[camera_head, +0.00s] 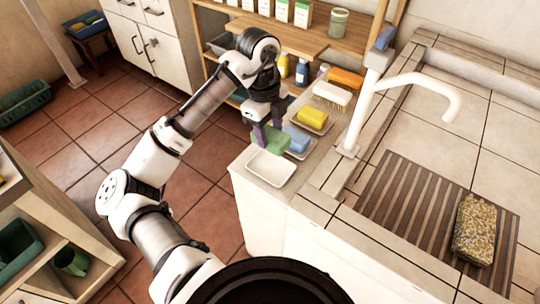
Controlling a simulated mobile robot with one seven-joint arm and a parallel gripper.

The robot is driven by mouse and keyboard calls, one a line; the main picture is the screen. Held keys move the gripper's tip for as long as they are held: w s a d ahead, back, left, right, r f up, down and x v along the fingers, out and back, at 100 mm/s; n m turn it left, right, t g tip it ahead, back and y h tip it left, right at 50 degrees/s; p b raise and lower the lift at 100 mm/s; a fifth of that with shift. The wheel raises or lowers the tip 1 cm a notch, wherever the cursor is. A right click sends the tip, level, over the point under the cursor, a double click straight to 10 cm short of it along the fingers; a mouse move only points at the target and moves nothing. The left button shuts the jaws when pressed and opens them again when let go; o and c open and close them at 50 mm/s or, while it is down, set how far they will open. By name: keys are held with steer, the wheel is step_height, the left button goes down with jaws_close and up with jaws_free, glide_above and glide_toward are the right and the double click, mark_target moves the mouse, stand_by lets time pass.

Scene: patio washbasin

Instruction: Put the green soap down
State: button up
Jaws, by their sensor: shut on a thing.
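The green soap (271,142) is a green block near the left edge of the washbasin counter. My gripper (267,134) is above it, pointing down and shut on it. An empty white soap dish (271,168) lies just in front of the green soap. I cannot tell whether the soap touches the counter or hangs just above it. A blue soap (296,138) sits in a dish just right of the green soap. A yellow soap (313,117) sits in another dish farther back.
A brush (331,95) and an orange item (346,77) lie behind the soaps. The white faucet (361,115) rises to the right. A slatted mat (411,206) with a speckled sponge-like block (475,229) lies at right. Shelves with bottles (302,70) stand behind.

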step_height(320, 180, down, 10)
steer(key=shift+f, duration=0.2)
stand_by(0.3)
steer(key=shift+f, duration=0.25)
steer(key=o, duration=1.4)
steer(key=shift+r, duration=0.1)
steer(key=shift+o, duration=0.2)
steer(key=shift+r, duration=0.1)
steer(key=r, duration=0.8)
steer(key=w+a+r, duration=0.1)
steer(key=r, duration=0.3)
steer(key=shift+b, duration=0.35)
